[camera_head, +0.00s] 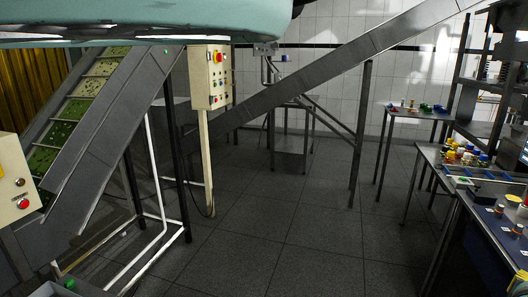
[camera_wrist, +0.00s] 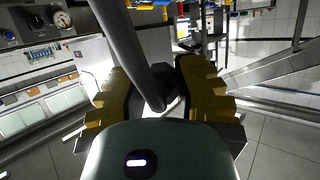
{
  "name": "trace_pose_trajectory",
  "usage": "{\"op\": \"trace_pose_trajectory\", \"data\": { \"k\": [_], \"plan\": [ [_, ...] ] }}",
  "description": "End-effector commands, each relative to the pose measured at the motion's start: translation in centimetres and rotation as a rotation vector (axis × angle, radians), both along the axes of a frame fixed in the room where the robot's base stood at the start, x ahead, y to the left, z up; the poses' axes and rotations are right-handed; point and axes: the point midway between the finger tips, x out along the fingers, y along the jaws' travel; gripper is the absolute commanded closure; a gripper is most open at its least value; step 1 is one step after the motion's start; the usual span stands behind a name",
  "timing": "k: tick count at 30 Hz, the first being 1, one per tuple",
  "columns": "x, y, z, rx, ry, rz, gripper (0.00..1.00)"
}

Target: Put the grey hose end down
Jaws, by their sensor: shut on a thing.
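My gripper (camera_wrist: 157,82) shows in the wrist view, with dark and yellow ridged fingers. It is shut on the grey hose end (camera_wrist: 128,48), a smooth dark-grey tube between the fingers. The tube runs from the top edge of the wrist view down to a rounded tip near the gripper's palm. Where the rest of the hose leads is out of view. Neither my gripper nor the hose end can be made out in the head view.
In the head view, an inclined conveyor (camera_head: 75,145) and a control box (camera_head: 210,76) stand at left. A metal chute (camera_head: 330,75) crosses the back. Cluttered worktables (camera_head: 440,210) line the right. The tiled floor (camera_head: 290,235) in the middle is clear.

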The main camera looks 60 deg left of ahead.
Motion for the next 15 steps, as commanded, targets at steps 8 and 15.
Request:
{"op": "trace_pose_trajectory", "data": {
  "k": [8, 15],
  "plan": [
    [-1.5, -0.5, 9.3, 0.001, 0.001, 0.026, 1.0],
    [-2.8, -0.9, 15.2, 0.003, 0.003, 0.033, 1.0]
  ]
}}
